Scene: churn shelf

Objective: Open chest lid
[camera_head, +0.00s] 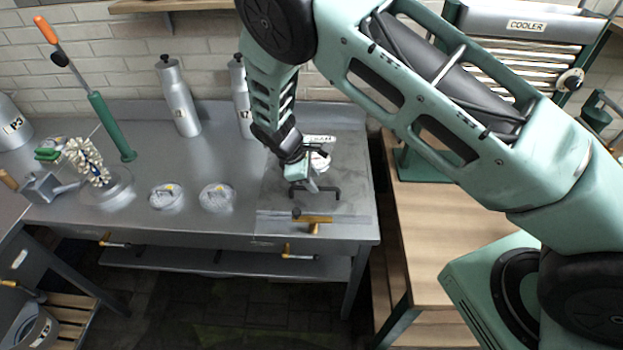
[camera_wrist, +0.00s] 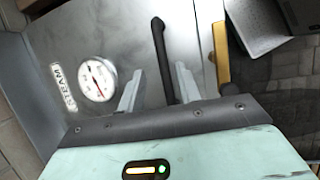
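The steam chest lid (camera_head: 274,190) is a flat grey panel at the right end of the metal counter, and it looks shut. It carries a black bar handle (camera_head: 331,193), a round gauge and a STEAM label. In the wrist view the handle (camera_wrist: 160,50) runs between my two finger tips, with the gauge (camera_wrist: 97,80) and label (camera_wrist: 62,87) to the left. My gripper (camera_wrist: 160,70) is open around the handle, with a gap on each side. In the head view my gripper (camera_head: 311,182) is over the lid. A brass latch (camera_head: 314,221) sits at the front edge; it also shows in the wrist view (camera_wrist: 221,55).
Metal bottles (camera_head: 179,98) stand at the back of the counter (camera_head: 225,150). Two round discs (camera_head: 217,197) lie left of the lid. A green lever with an orange grip (camera_head: 112,127) stands further left. A wooden bench (camera_head: 425,225) is to the right.

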